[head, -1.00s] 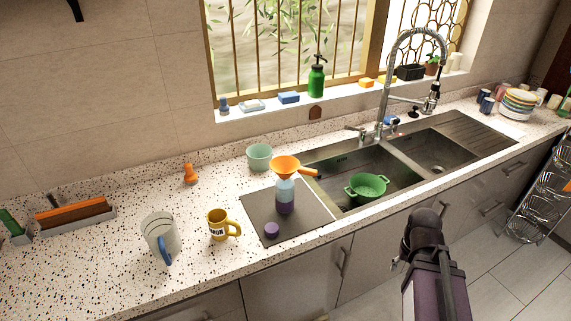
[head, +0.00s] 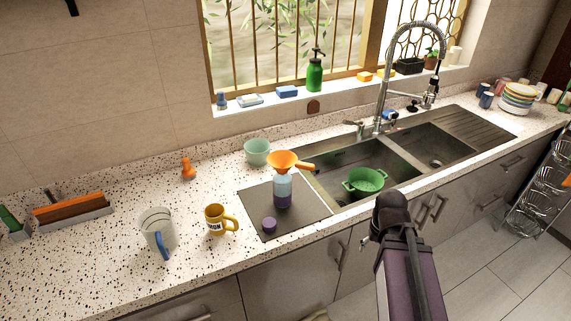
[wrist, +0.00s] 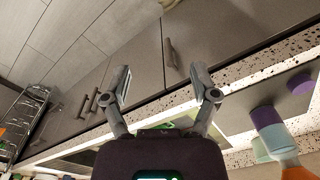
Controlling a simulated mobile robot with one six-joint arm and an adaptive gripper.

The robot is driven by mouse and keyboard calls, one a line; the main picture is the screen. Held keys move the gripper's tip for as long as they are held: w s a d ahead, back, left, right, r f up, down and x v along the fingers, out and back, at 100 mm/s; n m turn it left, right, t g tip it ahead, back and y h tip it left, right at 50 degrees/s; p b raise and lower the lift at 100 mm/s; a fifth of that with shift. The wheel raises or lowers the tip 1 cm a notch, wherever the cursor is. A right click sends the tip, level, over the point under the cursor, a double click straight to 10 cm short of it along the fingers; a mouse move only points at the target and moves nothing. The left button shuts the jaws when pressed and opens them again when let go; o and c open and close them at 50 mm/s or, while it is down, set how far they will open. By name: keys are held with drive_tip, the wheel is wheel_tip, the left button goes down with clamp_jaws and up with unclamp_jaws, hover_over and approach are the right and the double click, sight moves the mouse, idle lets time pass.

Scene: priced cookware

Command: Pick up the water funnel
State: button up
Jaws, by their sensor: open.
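The orange water funnel (head: 285,160) sits on top of a clear bottle with purple liquid (head: 282,190), its handle pointing right. The bottle stands on a dark mat (head: 302,213) left of the sink. In the wrist view, the funnel (wrist: 298,172) shows only in part at the bottom right corner, with the bottle (wrist: 272,135) above it. My gripper (wrist: 165,92) is open and empty, with cabinet fronts and the counter edge behind its fingers. It is apart from the funnel, which lies to its right in the wrist view. In the head view my arm hides the gripper.
A purple cap (head: 269,225) lies on the mat in front of the bottle. A yellow mug (head: 216,220) and a clear jug (head: 157,232) stand left. A green cup (head: 257,151) is behind the bottle. A green pot (head: 364,180) is in the sink (head: 340,160).

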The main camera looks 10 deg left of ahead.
drive_tip(key=w+a+r+n+y, duration=0.4)
drive_tip(key=w+a+n+y, duration=0.3)
drive_tip(key=w, duration=0.4)
drive_tip(key=n+t+y+p, duration=0.25)
drive_tip(key=n+y, duration=0.35)
drive_tip(key=n, duration=0.3)
approach(306, 165)
drive_tip(key=d, duration=0.2)
drive_tip(key=shift+s+a+r+b, duration=0.25)
drive_tip(key=shift+r+b, duration=0.15)
drive_tip(key=shift+b, duration=0.1)
drive_tip(key=shift+f, duration=0.1)
drive_tip(key=b+x, duration=0.3)
drive_tip(key=x, duration=0.4)
drive_tip(key=shift+f, duration=0.1)
drive_tip(key=shift+w+a+f+m, duration=0.1)
drive_tip(key=shift+a+m, duration=0.05)
drive_tip(key=shift+a, duration=0.2)
drive_tip(key=shift+w+a+f+m, duration=0.1)
drive_tip(key=shift+a+m, duration=0.05)
drive_tip(key=shift+a, duration=0.15)
